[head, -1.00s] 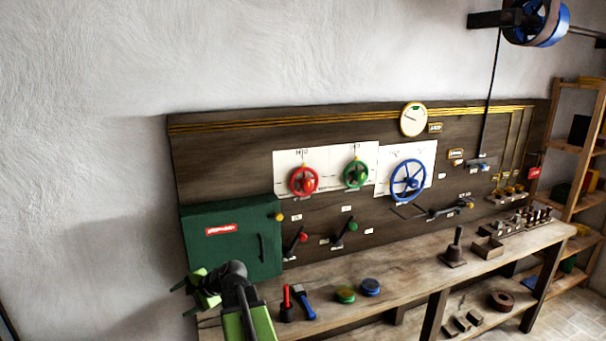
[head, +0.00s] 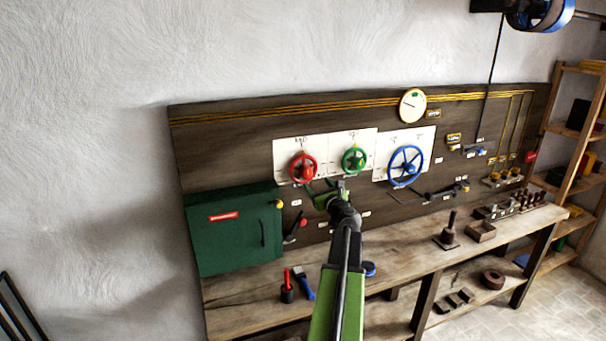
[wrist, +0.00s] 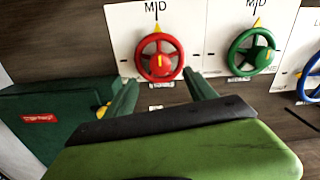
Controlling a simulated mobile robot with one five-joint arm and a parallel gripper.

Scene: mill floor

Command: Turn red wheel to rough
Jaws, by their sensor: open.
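The red wheel (head: 303,168) is mounted on a white plate on the dark board, left of the green wheel (head: 354,160). In the wrist view the red wheel (wrist: 159,58) has a yellow pointer at its top, in line with the mark under the label "MID". My gripper (head: 322,190) is in front of the board, below and between the red and green wheels. In the wrist view my gripper (wrist: 163,85) has its two fingers apart, just below the red wheel's rim, with nothing between them. I cannot tell whether they touch it.
A blue wheel (head: 405,166) is to the right. A green cabinet (head: 235,235) stands at the lower left of the board. A red-handled lever (head: 301,223) is below the red wheel. The bench (head: 400,245) holds a blue brush (head: 303,284) and other small items.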

